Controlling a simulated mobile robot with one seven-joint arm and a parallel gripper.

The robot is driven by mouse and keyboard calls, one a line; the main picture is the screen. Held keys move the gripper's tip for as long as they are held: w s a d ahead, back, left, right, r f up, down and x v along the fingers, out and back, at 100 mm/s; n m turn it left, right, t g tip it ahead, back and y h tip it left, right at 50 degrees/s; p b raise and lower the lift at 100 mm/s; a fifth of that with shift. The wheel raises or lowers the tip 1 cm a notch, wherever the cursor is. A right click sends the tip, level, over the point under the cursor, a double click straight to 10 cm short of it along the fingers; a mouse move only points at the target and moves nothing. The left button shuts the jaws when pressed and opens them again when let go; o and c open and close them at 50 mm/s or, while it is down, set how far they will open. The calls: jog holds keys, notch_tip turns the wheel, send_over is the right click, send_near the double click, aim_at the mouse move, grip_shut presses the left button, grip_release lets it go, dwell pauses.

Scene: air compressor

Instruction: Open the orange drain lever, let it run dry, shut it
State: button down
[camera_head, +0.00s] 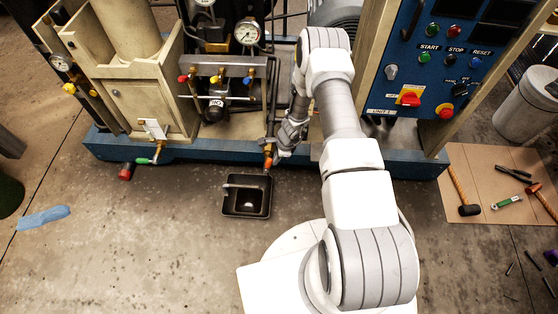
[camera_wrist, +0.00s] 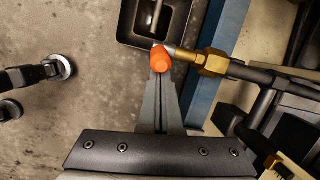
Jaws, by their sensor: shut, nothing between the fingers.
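The orange drain lever (camera_head: 268,162) is on a small valve at the lower front edge of the compressor base. In the wrist view the orange end (camera_wrist: 162,57) shows beside a brass fitting (camera_wrist: 212,62) and a short grey spout. My gripper (camera_wrist: 162,76) is shut and empty, its fingertips right at the orange end; whether they touch it I cannot tell. The black drain tray (camera_head: 228,208) stands on the floor below; it also shows in the wrist view (camera_wrist: 124,22). A pale thin streak lies over the tray, perhaps liquid. The lever's exact angle is unclear.
The control panel (camera_head: 440,60) is at right. A mat (camera_head: 490,165) with tools lies on the right floor. Floor left of the tray is mostly clear.

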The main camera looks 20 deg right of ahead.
jog(key=shift+w+a+r, duration=0.1)
jog(key=shift+a+r, duration=0.05)
jog(key=shift+a, duration=0.2)
jog(key=shift+d, duration=0.15)
dwell(0.3)
jog(key=w+p+v, duration=0.1)
jog(key=p+v, duration=0.1)
jog(key=v, duration=0.7)
jog(key=shift+a+r, duration=0.3)
jog(key=shift+a, duration=0.05)
